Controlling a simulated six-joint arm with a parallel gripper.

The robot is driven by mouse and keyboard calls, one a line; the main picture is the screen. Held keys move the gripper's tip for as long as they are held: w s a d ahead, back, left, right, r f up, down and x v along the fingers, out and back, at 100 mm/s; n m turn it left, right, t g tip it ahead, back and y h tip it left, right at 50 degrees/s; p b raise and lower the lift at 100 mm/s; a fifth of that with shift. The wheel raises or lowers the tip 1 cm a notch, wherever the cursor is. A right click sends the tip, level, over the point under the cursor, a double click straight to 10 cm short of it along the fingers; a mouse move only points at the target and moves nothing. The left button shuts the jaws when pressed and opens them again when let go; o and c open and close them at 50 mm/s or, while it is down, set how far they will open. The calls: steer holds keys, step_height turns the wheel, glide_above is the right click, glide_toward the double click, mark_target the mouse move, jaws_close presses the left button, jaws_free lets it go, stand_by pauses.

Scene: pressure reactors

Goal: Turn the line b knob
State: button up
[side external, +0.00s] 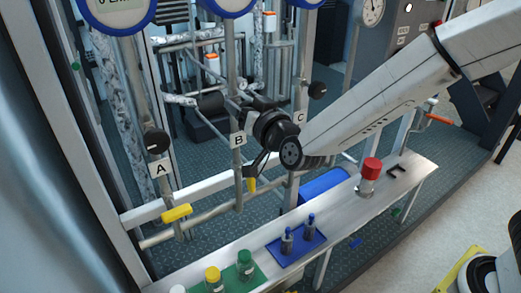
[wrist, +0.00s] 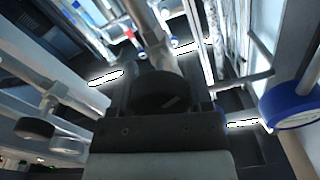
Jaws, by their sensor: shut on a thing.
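The line b knob (wrist: 160,88) is a dark round knob with a light mark on its face, on a grey pipe in the wrist view. My gripper (wrist: 168,118) is shut on it, with its dark jaw end against the knob. In the side external view my gripper (side external: 240,104) reaches the pipe just above the white B label (side external: 238,140). There the black wrist and jaws hide most of the knob, and its angle cannot be read.
The line A knob (side external: 156,141) is at left and the line C knob (side external: 317,90) at right. A yellow handle (side external: 176,213) is low at left. A metal shelf (side external: 335,215) below holds bottles, a blue tray and a red-capped container (side external: 370,170). A blue-rimmed gauge (wrist: 292,103) is close at right.

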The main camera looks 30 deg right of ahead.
steer(key=o, duration=1.3)
steer(key=shift+s, duration=0.1)
steer(key=shift+s, duration=3.85)
